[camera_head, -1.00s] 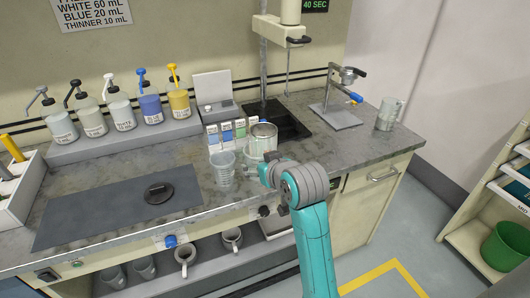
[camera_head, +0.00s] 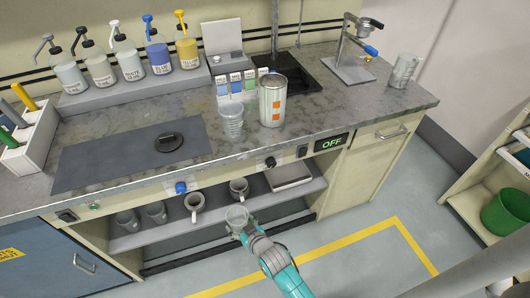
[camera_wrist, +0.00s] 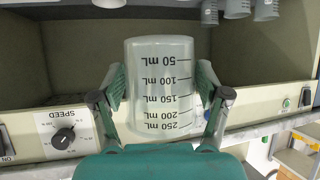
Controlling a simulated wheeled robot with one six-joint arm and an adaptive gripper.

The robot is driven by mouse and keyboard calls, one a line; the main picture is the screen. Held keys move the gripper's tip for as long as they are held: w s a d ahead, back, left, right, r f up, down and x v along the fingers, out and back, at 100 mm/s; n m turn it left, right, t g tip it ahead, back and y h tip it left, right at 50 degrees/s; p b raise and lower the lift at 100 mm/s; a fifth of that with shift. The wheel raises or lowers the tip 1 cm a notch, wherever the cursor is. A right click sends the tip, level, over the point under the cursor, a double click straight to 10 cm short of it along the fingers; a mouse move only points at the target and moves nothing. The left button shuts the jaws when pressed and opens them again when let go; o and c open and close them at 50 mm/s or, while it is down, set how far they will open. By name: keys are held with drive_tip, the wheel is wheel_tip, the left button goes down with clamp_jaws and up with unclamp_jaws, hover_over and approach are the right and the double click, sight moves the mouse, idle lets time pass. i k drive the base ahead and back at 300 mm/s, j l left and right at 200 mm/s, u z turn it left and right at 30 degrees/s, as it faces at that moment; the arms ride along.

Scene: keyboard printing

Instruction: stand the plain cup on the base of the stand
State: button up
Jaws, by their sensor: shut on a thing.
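My gripper (camera_head: 238,222) is shut on a translucent, handleless cup (camera_head: 237,214), in front of the lower shelf and below the counter edge. In the wrist view the cup (camera_wrist: 162,85) sits between both fingers and bears printed mL marks, which appear upside down. The stand's grey base (camera_head: 352,72) is at the counter's back right, with a rod, a metal holder (camera_head: 369,24) and a blue part above it. The visible base is bare. Grey handleless cups (camera_head: 128,220) stand on the lower shelf. My gripper is well away from the stand.
On the counter, another clear cup (camera_head: 231,122) and a metal can (camera_head: 272,101) stand near the front edge. A metal pitcher (camera_head: 404,70) is right of the stand. Two handled mugs (camera_head: 195,204) are on the shelf. The floor in front is clear.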

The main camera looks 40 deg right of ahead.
sight(352, 72)
drive_tip(key=k+l+z, duration=0.1)
drive_tip(key=l+z, duration=0.8)
drive_tip(key=j, duration=0.1)
